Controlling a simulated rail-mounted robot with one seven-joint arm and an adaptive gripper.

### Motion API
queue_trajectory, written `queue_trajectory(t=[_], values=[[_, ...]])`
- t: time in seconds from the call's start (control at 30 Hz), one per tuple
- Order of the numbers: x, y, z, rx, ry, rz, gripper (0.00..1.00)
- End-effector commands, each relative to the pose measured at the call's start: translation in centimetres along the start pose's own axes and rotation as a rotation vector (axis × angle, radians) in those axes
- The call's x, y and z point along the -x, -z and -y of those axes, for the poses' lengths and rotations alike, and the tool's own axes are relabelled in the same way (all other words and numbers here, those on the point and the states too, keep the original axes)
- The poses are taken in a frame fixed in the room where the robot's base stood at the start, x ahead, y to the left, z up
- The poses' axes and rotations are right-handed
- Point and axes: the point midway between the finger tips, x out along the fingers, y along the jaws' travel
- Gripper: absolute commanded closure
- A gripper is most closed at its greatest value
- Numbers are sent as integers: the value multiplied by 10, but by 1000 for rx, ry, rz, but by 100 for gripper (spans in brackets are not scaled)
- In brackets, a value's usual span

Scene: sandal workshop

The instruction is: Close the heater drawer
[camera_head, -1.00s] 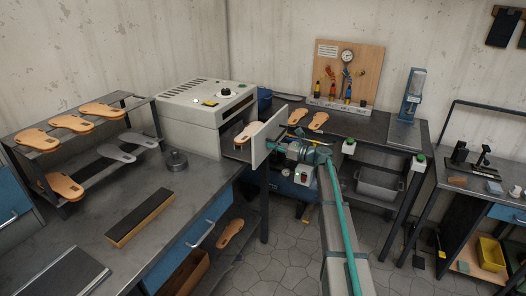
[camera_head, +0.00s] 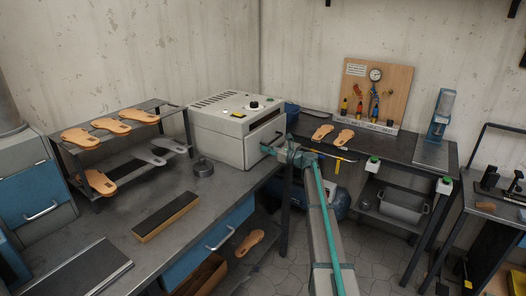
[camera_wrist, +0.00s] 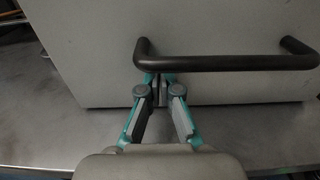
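The heater is a pale box (camera_head: 225,125) with a dark knob and a yellow label on top, at the back of the left bench. Contact is not clear. In the head view my gripper (camera_head: 268,149) is at the drawer front.
A rack (camera_head: 110,135) holds sandal soles. Two soles (camera_head: 333,134) lie on the back bench, right of the heater. The floor in front is partly open.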

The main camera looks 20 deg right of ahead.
Motion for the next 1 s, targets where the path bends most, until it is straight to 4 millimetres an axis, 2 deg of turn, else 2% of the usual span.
queue_trajectory(t=[0.3,0.47,0.67,1.0], values=[[-6,-3,2,-1,2,5,100],[0,-4,1,-1,2,6,100],[28,-3,-3,0,-1,4,100],[99,1,-5,0,-3,3,100]])
